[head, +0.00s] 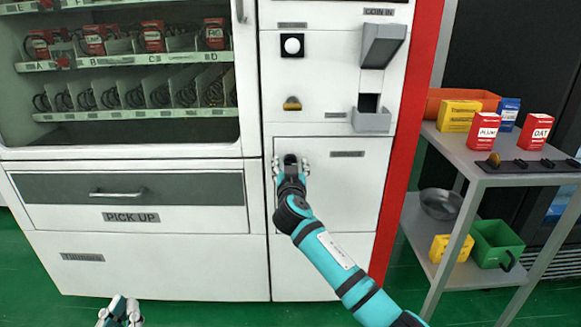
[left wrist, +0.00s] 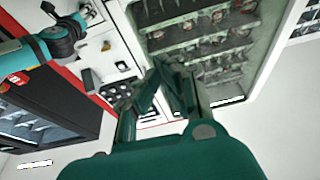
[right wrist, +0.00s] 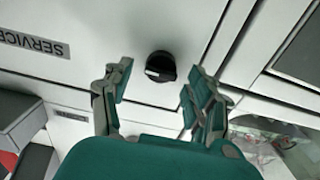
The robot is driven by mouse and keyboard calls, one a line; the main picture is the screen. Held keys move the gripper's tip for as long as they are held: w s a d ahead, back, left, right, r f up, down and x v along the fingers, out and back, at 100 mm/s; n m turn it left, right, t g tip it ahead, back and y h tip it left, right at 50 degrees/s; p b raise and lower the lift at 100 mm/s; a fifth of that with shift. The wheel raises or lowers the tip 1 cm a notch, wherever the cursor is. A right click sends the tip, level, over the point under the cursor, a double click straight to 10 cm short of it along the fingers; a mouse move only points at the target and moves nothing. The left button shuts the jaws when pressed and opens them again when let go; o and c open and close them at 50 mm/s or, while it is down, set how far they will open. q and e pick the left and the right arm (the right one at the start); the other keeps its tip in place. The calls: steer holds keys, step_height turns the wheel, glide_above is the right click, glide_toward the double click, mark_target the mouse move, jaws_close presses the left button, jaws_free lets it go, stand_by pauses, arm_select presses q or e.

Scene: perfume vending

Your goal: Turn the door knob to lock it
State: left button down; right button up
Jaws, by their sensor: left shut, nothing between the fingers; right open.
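The door knob (right wrist: 160,66) is a round black knob with a white mark at its left side in the right wrist view. It is set on a white service door (head: 335,190) of the vending machine. My right gripper (right wrist: 157,88) is open, with one finger on each side of the knob's line and the knob just beyond the fingertips. The fingers look apart from the knob. In the head view my right gripper (head: 290,166) covers most of the knob's area. My left gripper (head: 121,308) is shut and empty, low at the front, away from the door.
A coin slot unit (head: 382,46) and a small coin tray (head: 371,121) are above the door. A pick-up drawer (head: 130,200) is to the left. A grey cart (head: 490,172) with boxes stands at the right. The floor in front is clear.

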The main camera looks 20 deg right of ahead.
steer(key=c, duration=1.1)
steer(key=shift+c, duration=0.2)
